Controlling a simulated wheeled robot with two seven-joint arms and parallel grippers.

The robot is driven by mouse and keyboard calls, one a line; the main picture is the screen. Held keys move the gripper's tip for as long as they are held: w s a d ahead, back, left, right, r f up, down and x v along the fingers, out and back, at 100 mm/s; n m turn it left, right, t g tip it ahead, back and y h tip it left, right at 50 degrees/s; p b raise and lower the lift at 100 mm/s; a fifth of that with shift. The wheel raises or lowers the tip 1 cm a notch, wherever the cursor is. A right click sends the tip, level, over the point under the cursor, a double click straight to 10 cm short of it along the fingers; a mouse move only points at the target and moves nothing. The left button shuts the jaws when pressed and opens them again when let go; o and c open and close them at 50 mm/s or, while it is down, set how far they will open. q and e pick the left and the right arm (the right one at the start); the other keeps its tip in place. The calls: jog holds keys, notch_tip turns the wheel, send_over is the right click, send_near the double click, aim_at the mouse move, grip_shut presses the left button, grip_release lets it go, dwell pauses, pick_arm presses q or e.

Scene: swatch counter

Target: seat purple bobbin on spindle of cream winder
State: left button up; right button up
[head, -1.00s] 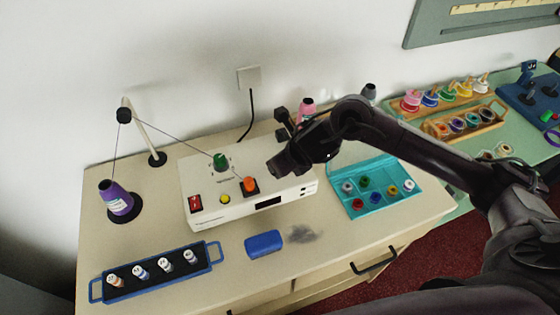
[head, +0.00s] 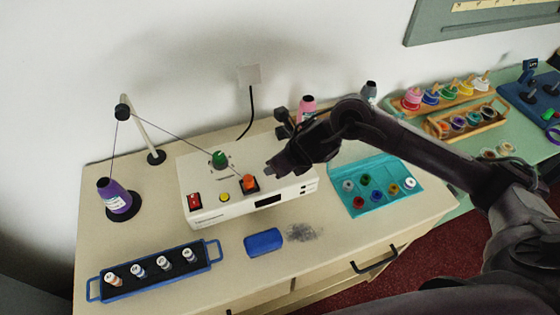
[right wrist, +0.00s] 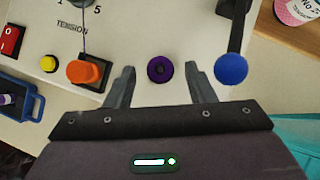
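The cream winder (head: 225,207) stands on the counter, with thread running from a purple cone (head: 113,197) over a guide arm to its orange knob (head: 249,182). My right gripper (head: 271,168) is low over the winder's right part. In the right wrist view its fingers are open, with the purple bobbin (right wrist: 160,70) between them and a gap on each side. The bobbin lies flat over the winder's cream top, its dark centre facing the camera. I cannot make out the spindle or tell whether it passes through the bobbin. The head view hides the bobbin behind the gripper. My left gripper is not in view.
A blue-tipped lever (right wrist: 231,69) is just right of the right finger. A teal box (head: 375,203) of bobbins lies right of the winder. A blue block (head: 263,243) and a blue tray (head: 203,262) with several spools lie in front.

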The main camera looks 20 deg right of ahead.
jog(key=v, duration=0.7)
jog(key=shift+s+r, duration=0.15)
jog(key=shift+r, duration=0.15)
jog(key=shift+d, duration=0.1)
dwell(0.4)
